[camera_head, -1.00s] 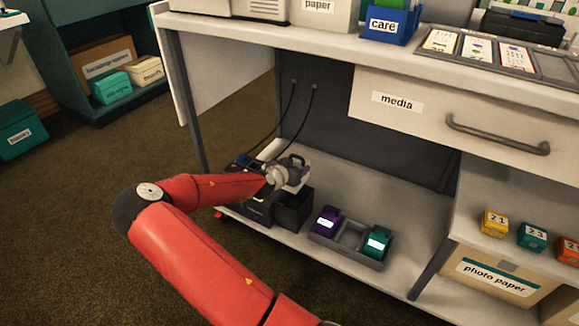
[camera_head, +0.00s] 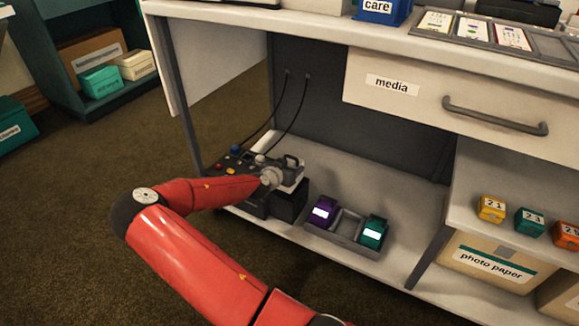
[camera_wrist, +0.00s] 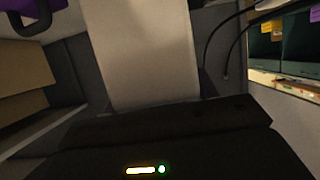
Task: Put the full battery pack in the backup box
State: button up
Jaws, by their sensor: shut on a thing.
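My gripper (camera_head: 288,178) is under the desk at the lower shelf, beside the dark unit with coloured buttons. In the wrist view a dark body with a lit bar and a green light (camera_wrist: 150,170) fills the bottom; I take it for the battery pack in my jaws. The fingertips are hard to make out. In the head view a black block (camera_head: 290,203) is just below the gripper; I cannot tell whether they touch. No box with a readable "backup" label is in view.
A grey tray (camera_head: 346,226) on the lower shelf holds a purple pack (camera_head: 322,211) and a teal pack (camera_head: 373,233) with a gap between. The button unit (camera_head: 237,165) has two cables. The desk top and media drawer (camera_head: 440,105) overhang. Floor at left is clear.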

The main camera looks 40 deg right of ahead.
jog(key=shift+f, duration=0.15)
dwell(0.5)
jog(key=shift+f+b, duration=3.1)
jog(key=shift+b, duration=0.1)
jog(key=shift+f, duration=0.1)
jog(key=o, duration=1.4)
jog(key=shift+c, duration=0.2)
jog(key=shift+o, duration=1.2)
jog(key=shift+f, duration=0.1)
